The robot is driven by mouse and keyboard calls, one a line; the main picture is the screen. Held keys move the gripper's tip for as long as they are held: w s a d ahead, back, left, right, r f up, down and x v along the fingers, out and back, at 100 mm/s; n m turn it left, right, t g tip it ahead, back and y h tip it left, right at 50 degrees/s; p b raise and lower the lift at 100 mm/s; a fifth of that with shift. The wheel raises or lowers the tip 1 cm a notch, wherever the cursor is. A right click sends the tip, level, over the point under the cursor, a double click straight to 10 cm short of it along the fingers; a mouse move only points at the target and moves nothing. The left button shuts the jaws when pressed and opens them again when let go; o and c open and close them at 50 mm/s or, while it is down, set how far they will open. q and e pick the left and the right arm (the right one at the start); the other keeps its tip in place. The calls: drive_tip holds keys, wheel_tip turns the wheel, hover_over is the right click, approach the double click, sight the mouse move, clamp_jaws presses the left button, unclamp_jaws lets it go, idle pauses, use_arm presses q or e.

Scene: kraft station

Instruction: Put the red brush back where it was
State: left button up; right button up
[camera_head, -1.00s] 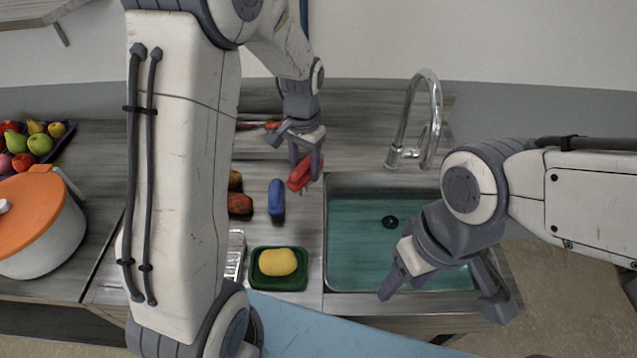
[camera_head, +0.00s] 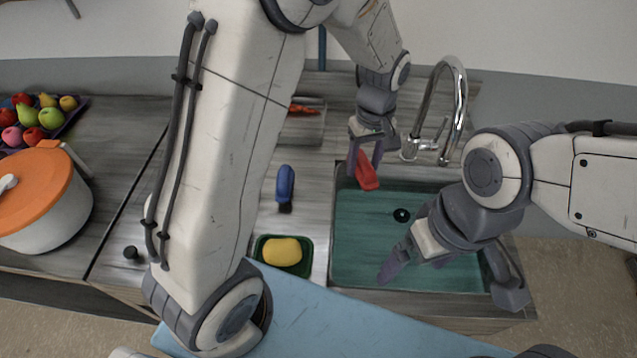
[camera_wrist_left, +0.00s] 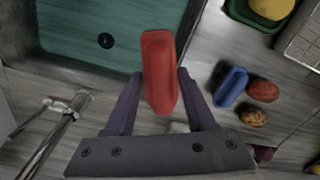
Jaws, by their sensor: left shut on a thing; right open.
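The red brush (camera_head: 367,172) is between the fingers of my left gripper (camera_head: 366,158), above the back left corner of the sink. In the left wrist view the red brush (camera_wrist_left: 160,72) shows lengthwise between the two fingers of my left gripper (camera_wrist_left: 163,98), which is shut on it. A blue brush (camera_head: 285,186) stands on the counter left of the sink, and it also shows in the left wrist view (camera_wrist_left: 231,87). My right gripper (camera_head: 446,270) is open and empty over the right part of the sink.
The teal sink (camera_head: 375,262) has a tall faucet (camera_head: 457,100) behind it. A yellow sponge (camera_head: 282,251) sits in a green dish (camera_head: 260,262). Two potatoes (camera_wrist_left: 263,91) lie by the blue brush. A pot with an orange lid (camera_head: 38,190) and a fruit tray (camera_head: 68,124) are at the left.

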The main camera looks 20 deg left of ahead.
use_arm(q)
drive_tip(key=a+f+p, duration=0.1)
drive_tip(key=a+f, duration=0.1)
drive_tip(key=a, duration=0.1)
drive_tip(key=a+f+p, duration=0.1)
drive_tip(key=a+f, duration=0.1)
drive_tip(key=a, duration=0.2)
drive_tip(key=a+f, duration=0.2)
drive_tip(key=a, duration=0.1)
drive_tip(key=shift+w+a+f+p, duration=0.1)
drive_tip(key=shift+w+a+p, duration=0.15)
drive_tip(key=shift+p, duration=0.15)
wheel_tip(320, 180, down, 4)
drive_tip(key=shift+r+p, duration=0.1)
drive_tip(key=shift+p, duration=0.55)
drive_tip(key=shift+f, duration=0.2)
drive_tip(key=shift+f, duration=0.15)
drive_tip(key=o, duration=1.3)
drive_tip(key=shift+o, duration=0.2)
drive_tip(key=shift+r, duration=0.2)
